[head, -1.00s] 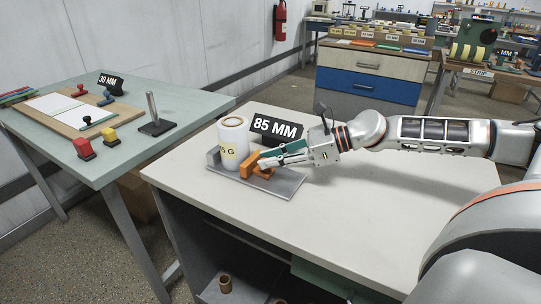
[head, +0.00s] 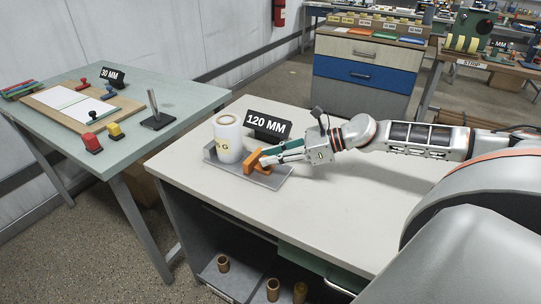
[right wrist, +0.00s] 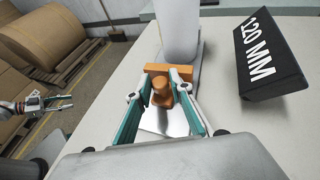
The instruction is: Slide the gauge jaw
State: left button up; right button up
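The gauge is a grey base plate (head: 270,180) on the white bench, with an orange sliding jaw (head: 262,164) at its near right part. A white roll (head: 229,138) stands upright on the plate left of the jaw. The black display (head: 268,125) reads 120 MM. My right gripper (head: 264,158) reaches in from the right to the jaw. My left gripper (right wrist: 52,103) appears only in the right wrist view, at left, open and empty, away from the gauge.
The white bench (head: 340,200) is clear to the right of the gauge. A green table (head: 175,95) at left holds stamps, a board and a metal post. The drawer cabinet (head: 365,75) stands behind. Large brown rolls (right wrist: 50,40) show in the right wrist view.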

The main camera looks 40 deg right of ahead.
jog(key=shift+o, duration=0.8)
jog(key=shift+s+d, duration=0.2)
jog(key=shift+a, duration=0.1)
jog(key=shift+s+d, duration=0.4)
jog(key=shift+s, duration=0.05)
jog(key=v, duration=1.1)
jog(key=shift+w+r, duration=0.15)
jog(key=shift+r, duration=0.05)
jog(key=shift+a+r, duration=0.1)
